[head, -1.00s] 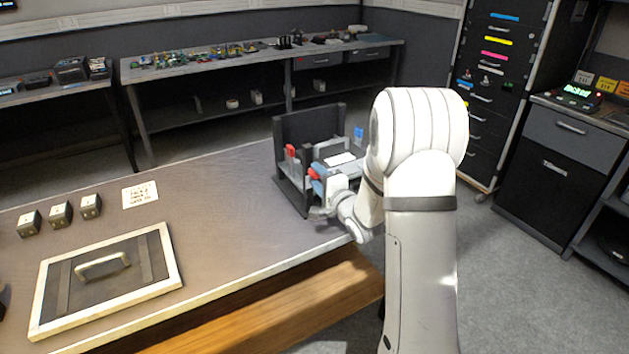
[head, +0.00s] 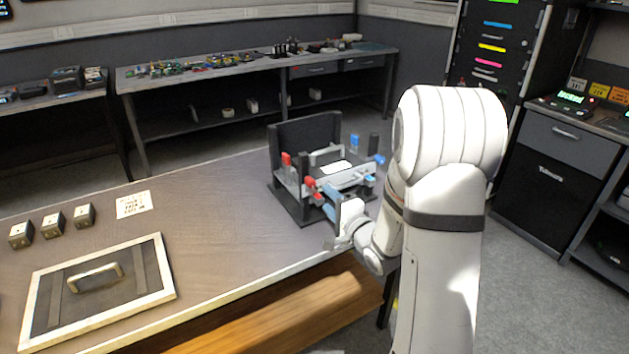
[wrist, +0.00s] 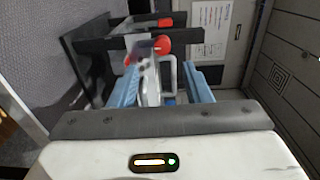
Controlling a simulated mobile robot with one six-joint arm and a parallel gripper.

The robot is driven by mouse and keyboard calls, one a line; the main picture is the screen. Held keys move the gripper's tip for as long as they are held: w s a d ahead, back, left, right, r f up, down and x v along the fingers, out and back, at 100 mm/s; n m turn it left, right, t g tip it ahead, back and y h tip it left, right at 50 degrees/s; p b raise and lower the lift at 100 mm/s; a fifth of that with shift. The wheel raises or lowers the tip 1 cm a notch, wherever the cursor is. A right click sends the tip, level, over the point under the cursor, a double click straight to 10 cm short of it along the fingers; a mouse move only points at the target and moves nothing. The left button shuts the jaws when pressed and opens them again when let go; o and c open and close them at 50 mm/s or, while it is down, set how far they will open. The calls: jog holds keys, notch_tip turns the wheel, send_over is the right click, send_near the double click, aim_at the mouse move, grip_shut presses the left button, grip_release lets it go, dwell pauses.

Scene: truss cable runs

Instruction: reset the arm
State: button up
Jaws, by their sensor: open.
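My arm reaches forward on the right in the head view. My gripper (head: 330,203) is at the near side of a dark fixture (head: 306,140) on the workbench. In the wrist view its two blue fingers stand apart, so my gripper (wrist: 163,88) is open. A grey bar with a white label (head: 335,168) and a grey handle lies across the fixture. A pale part and grey handle (wrist: 170,75) show between and beyond the fingers; I cannot tell whether the fingers touch them. Red knobs (head: 287,159) and blue knobs (head: 355,143) mark the fixture's sides.
A framed lid with a handle (head: 98,290) lies on the bench's left. Several small grey blocks (head: 53,223) and a paper note (head: 132,204) are behind it. The bench middle is clear. A wooden beam (head: 290,310) runs along the front. Dark cabinets (head: 550,180) stand right.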

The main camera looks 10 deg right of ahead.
jog(key=s+a+r+n+g+h+p, duration=0.1)
jog(key=s+r+n+g+h+p, duration=0.1)
jog(key=s, duration=0.8)
jog(key=s+a+r+n+g+h+p, duration=0.1)
jog(key=s+r+n+g, duration=0.3)
jog(key=s+n+g, duration=0.3)
jog(key=s+a+r+n+g+h+p, duration=0.2)
jog(key=s+n+g, duration=0.3)
jog(key=s, duration=0.7)
jog(key=shift+s+r+h+p, duration=0.3)
jog(key=shift+s+r, duration=0.05)
jog(key=shift+r, duration=0.55)
